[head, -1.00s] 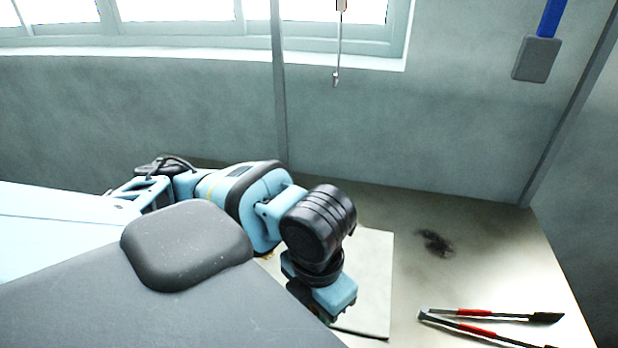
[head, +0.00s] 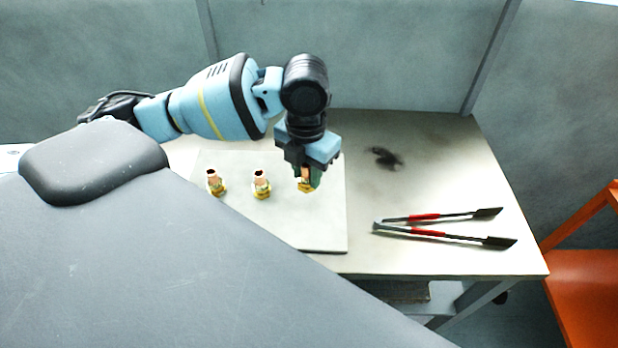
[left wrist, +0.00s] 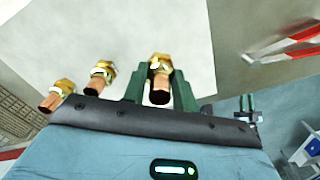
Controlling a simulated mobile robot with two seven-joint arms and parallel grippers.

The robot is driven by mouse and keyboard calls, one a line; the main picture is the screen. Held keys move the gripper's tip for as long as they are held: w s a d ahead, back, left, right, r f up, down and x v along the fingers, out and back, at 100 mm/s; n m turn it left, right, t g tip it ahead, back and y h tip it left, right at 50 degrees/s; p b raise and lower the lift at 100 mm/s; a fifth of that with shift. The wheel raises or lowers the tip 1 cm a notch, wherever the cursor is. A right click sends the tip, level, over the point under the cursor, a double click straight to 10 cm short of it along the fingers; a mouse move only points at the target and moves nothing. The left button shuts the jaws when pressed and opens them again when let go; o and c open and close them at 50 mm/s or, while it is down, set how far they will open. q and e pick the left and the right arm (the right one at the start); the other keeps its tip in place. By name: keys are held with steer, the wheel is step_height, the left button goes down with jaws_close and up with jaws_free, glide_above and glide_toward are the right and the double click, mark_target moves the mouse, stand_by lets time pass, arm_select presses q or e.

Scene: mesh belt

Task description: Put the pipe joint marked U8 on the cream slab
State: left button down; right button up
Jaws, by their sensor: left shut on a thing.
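The cream slab (head: 315,232) lies flat on the table. Three brass-and-copper pipe joints show over it in the head view: one at the left (head: 215,183), one in the middle (head: 261,185) and one at the right (head: 305,184). My left gripper (head: 308,178) points down and is shut on the right-hand joint, which also shows between its green fingers in the left wrist view (left wrist: 159,78). The joint is upright, at or just above the slab; I cannot tell whether it touches. No marking is legible. A small green-fingered part, apparently my right gripper (left wrist: 246,105), shows at the wrist view's right.
Red-handled tongs (head: 425,229) lie open on the table right of the slab. A dark stain (head: 383,157) marks the table behind them. An orange frame (head: 588,290) stands beyond the table's right edge. The table between slab and tongs is clear.

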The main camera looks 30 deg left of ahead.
mark_target(309, 180)
arm_select(q)
steer(key=shift+w, duration=0.35)
step_height(309, 180, down, 4)
steer(key=shift+w+a+r, duration=0.1)
steer(key=shift+r, duration=0.15)
steer(key=shift+f, duration=0.15)
steer(key=c, duration=1.1)
jaws_free()
step_height(309, 180, up, 12)
steer(key=shift+r+p, duration=0.15)
steer(key=shift+p, duration=0.2)
